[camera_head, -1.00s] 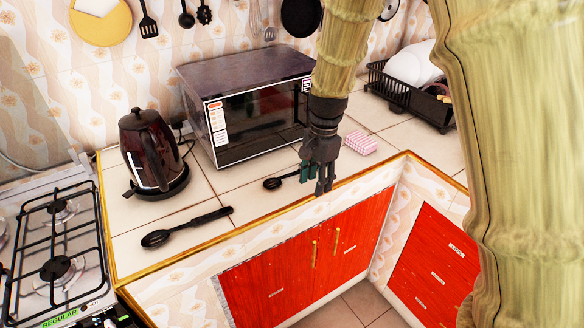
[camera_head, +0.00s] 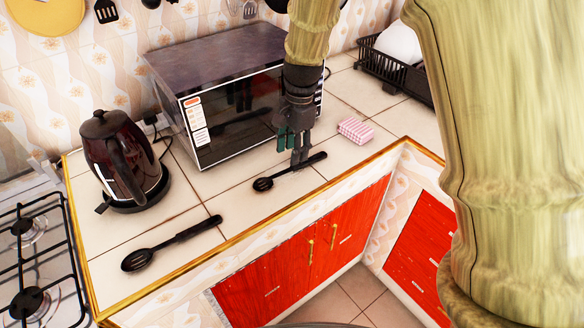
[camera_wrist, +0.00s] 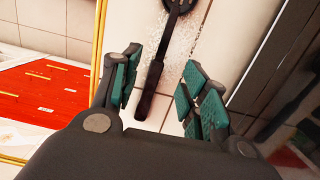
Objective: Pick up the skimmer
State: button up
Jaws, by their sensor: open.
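Two black long-handled utensils lie on the tiled counter; I cannot tell for sure which is the skimmer. One utensil (camera_head: 263,184) lies in front of the microwave, its handle pointing right. My gripper (camera_head: 297,158) is open and empty, pointing down over the handle of the utensil by the microwave. In the wrist view, that handle (camera_wrist: 150,95) shows between my spread green-padded fingers (camera_wrist: 157,95), apparently clear of both. Part of its head is cut off at the top edge.
The microwave (camera_head: 232,120) stands close behind my gripper. A pink-white striped block (camera_head: 355,130) lies to its right. A dark kettle (camera_head: 125,165) and gas stove (camera_head: 35,265) are at left. The gold counter edge (camera_head: 240,236) runs in front. Bare counter separates the utensils.

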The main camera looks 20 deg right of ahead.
aim_at(292, 170)
jog(key=shift+s+d+f, duration=0.1)
jog(key=shift+s+f, duration=0.05)
jog(key=shift+f, duration=0.45)
notch_tip(292, 170, down, 3)
jog(key=shift+f+p, duration=0.1)
jog(key=shift+p, duration=0.45)
jog(key=shift+f, duration=0.65)
grip_shut()
